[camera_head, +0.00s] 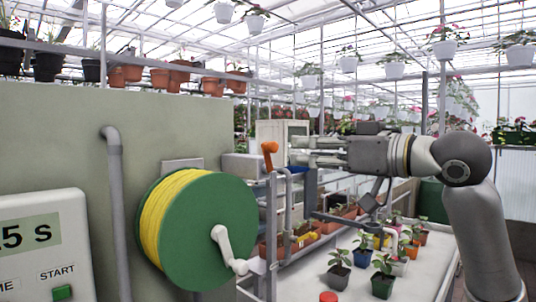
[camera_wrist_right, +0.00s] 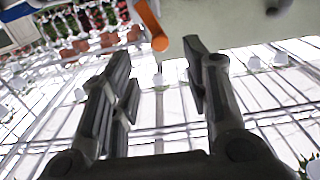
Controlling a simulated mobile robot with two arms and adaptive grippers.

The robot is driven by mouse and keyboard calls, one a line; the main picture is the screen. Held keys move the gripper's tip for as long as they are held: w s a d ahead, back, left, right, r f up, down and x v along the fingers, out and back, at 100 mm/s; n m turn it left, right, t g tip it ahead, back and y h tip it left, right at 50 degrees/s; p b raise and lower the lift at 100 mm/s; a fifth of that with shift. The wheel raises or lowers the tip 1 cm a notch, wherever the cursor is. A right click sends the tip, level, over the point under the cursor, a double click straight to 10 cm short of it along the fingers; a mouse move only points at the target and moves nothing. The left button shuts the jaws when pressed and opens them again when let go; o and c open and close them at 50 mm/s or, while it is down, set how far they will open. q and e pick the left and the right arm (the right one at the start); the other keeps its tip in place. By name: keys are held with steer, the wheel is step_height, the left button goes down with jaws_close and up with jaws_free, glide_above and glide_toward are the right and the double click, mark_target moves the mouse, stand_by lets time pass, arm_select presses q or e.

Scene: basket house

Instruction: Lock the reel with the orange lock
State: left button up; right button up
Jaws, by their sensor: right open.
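The green reel (camera_head: 208,232) with yellow line wound on it is mounted at the wall, with a white crank handle (camera_head: 226,250) on its face. The orange lock (camera_head: 269,153) stands at the top of a grey metal post, right of the reel and apart from its disc. My right gripper (camera_head: 296,151) comes in from the right, its fingertips just right of the lock. It is open and empty, and no contact with the lock shows. In the right wrist view the orange lock (camera_wrist_right: 150,25) is beyond the spread fingers (camera_wrist_right: 156,56). My left gripper is not in view.
A white bench (camera_head: 430,263) with potted seedlings (camera_head: 383,275) lies below my right arm. A grey pipe (camera_head: 117,210) and a display panel (camera_head: 40,245) are left of the reel. Metal rails and planters (camera_head: 305,238) stand behind the post.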

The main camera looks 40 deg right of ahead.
mark_target(275, 148)
steer(key=w+p, duration=0.1)
steer(key=w, duration=0.2)
steer(key=w+p, duration=0.1)
steer(key=w, duration=0.1)
steer(key=w+p, duration=0.2)
steer(key=w, duration=0.1)
steer(key=shift+w+a+r, duration=0.15)
steer(key=shift+w+a, duration=0.15)
steer(key=shift+w+p, duration=0.3)
steer(key=shift+w, duration=0.3)
steer(key=shift+a+f, duration=0.1)
steer(key=shift+f, duration=0.1)
